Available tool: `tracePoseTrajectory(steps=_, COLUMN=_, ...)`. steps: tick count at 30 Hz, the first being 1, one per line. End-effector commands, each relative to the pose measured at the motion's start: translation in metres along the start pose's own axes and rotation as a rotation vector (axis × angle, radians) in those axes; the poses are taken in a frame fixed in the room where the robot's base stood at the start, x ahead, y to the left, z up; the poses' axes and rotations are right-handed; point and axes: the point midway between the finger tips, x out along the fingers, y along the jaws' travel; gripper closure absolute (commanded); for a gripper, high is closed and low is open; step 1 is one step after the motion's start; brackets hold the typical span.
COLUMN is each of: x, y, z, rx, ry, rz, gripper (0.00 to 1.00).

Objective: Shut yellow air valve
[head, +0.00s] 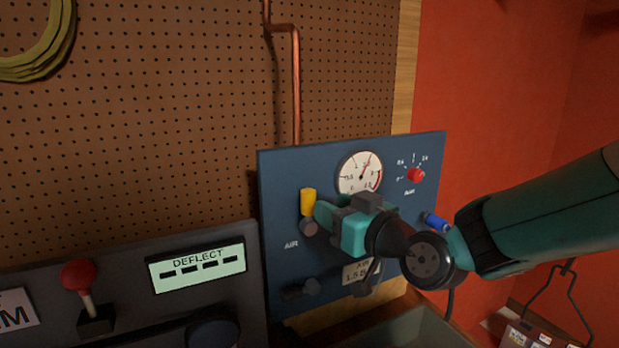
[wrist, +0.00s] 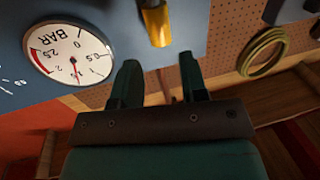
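The yellow air valve handle (head: 307,201) stands upright above a round grey valve body (head: 309,228) on the blue panel (head: 285,170), beside the word AIR. My gripper (head: 322,211) is just to the right of the handle in the head view, in front of the panel. In the wrist view the yellow handle (wrist: 158,27) lies beyond the fingertips, in line with the gap between them. My gripper (wrist: 159,61) is open and its gap is empty. The handle appears apart from both fingers. My gripper hides part of the panel's middle in the head view.
A pressure gauge (head: 360,172) sits above my gripper, with a red knob (head: 416,174) to its right. A blue handle (head: 436,221) and a dark valve (head: 301,289) are also on the panel. A grey console with a DEFLECT display (head: 197,267) and red-topped lever (head: 78,275) stands left.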

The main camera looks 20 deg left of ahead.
Motion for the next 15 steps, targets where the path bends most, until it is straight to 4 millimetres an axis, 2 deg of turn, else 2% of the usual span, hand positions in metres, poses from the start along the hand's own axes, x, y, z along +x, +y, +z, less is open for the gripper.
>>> tracePoseTrajectory(steps=1, x=0.013, y=-0.001, z=-0.006, rx=0.0, ry=-0.002, rz=-0.003, gripper=0.6)
tracePoseTrajectory(steps=6, x=0.047, y=-0.001, z=-0.005, rx=0.0, ry=0.0, rz=-0.002, gripper=0.6)
tracePoseTrajectory(steps=10, x=0.063, y=0.0, z=-0.002, rx=0.0, ry=-0.001, rz=-0.001, gripper=0.6)
tracePoseTrajectory(steps=15, x=0.074, y=0.0, z=-0.001, rx=0.001, ry=0.0, rz=-0.001, gripper=0.6)
